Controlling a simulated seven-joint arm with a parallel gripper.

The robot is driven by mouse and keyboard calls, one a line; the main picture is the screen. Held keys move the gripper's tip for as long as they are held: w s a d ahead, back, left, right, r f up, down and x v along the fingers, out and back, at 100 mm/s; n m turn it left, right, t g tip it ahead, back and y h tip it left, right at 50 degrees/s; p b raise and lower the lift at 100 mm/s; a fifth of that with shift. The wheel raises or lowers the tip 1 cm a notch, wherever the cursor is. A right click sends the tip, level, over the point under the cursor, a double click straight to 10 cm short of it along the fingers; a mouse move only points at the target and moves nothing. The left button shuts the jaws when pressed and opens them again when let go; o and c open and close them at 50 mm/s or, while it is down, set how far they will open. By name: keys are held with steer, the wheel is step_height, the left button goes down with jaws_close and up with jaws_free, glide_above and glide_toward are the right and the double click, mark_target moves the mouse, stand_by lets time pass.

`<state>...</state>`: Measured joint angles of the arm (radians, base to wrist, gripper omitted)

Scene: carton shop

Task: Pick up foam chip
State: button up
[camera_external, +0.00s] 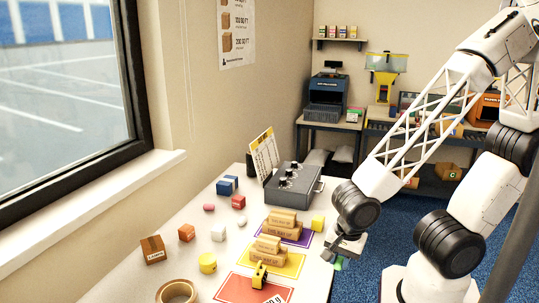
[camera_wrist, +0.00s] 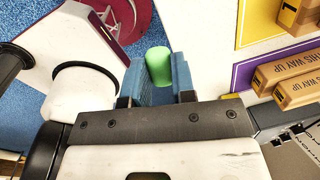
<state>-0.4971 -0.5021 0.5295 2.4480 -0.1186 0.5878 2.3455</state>
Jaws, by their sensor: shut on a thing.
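The foam chip, a small green rounded piece, sits between the two blue finger pads of my gripper (camera_wrist: 158,75) in the wrist view, where the foam chip (camera_wrist: 159,62) sticks out past the pads. My gripper is shut on it. In the external view my gripper (camera_external: 334,257) is at the right edge of the white table, and a bit of the green foam chip (camera_external: 338,264) shows below it. The rest of the chip is hidden by the fingers.
Brown cartons (camera_external: 268,244) lie on yellow and purple mats left of my gripper. A grey control box (camera_external: 293,184) stands behind. Small blocks, a tape roll (camera_external: 177,292) and a red mat (camera_external: 236,288) fill the table's left and front. Blue carpet lies to the right.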

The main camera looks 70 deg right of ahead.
mark_target(226, 180)
steer(key=shift+s+d+r, duration=0.1)
steer(key=shift+s+d, duration=0.25)
steer(key=shift+s, duration=0.45)
steer(key=shift+s+d+r, duration=0.1)
steer(key=shift+s+d, duration=0.3)
steer(key=shift+s, duration=0.35)
steer(key=shift+s+d+r, duration=0.1)
steer(key=shift+s+d, duration=0.25)
steer(key=shift+s, duration=0.45)
steer(key=shift+w, duration=0.1)
